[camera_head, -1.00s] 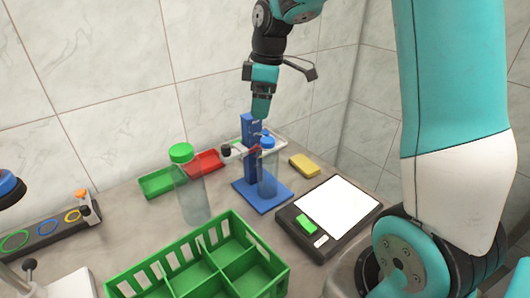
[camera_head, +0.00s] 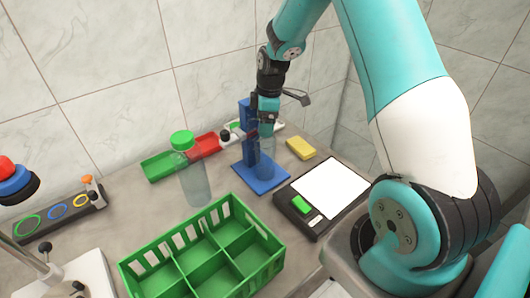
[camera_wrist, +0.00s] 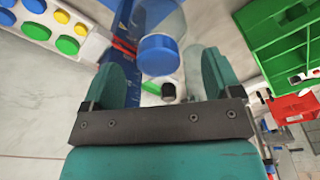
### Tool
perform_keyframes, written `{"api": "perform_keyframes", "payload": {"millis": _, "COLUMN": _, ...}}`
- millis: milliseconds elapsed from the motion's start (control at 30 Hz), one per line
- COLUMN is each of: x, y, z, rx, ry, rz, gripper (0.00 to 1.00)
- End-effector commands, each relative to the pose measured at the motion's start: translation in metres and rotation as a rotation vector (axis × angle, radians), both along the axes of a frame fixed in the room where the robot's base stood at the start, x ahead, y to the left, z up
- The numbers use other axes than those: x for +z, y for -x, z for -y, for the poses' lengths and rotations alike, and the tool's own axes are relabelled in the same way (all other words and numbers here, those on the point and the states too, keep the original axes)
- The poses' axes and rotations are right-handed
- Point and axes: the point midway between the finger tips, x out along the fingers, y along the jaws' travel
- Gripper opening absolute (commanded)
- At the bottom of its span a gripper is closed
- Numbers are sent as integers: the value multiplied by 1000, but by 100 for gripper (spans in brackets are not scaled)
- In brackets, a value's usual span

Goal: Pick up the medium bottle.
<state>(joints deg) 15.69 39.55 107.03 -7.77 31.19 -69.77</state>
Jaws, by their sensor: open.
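A clear bottle with a blue cap stands in the blue stand (camera_head: 247,179). Its body (camera_head: 267,166) shows below my gripper (camera_head: 268,118), which hides the cap in the head view. In the wrist view the blue cap (camera_wrist: 159,55) lies ahead of my open gripper (camera_wrist: 163,82), in the gap between the two fingers. I cannot tell whether a finger touches it. A larger clear bottle (camera_head: 195,183) with a green cap (camera_head: 182,140) stands upright to the left of the stand. The frames do not label which bottle is the medium one.
A green divided crate (camera_head: 268,270) stands in front. A scale with a white plate (camera_head: 330,187) is right of the stand, with a yellow block (camera_head: 300,147) behind it. Green (camera_head: 160,167) and red (camera_head: 204,145) trays lie at the back. A ring panel (camera_head: 52,220) is at left.

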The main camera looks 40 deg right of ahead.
Motion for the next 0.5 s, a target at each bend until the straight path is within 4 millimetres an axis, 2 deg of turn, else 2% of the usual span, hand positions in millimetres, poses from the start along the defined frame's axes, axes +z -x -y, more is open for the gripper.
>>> {"api": "perform_keyframes", "payload": {"millis": 267, "x": -38, "y": -1, "z": 0, "rx": 0, "ry": -1, "rz": -4, "gripper": 84}}
{"api": "perform_keyframes", "payload": {"millis": 500, "x": -43, "y": -1, "z": 0, "rx": 0, "ry": -1, "rz": -1, "gripper": 84}}
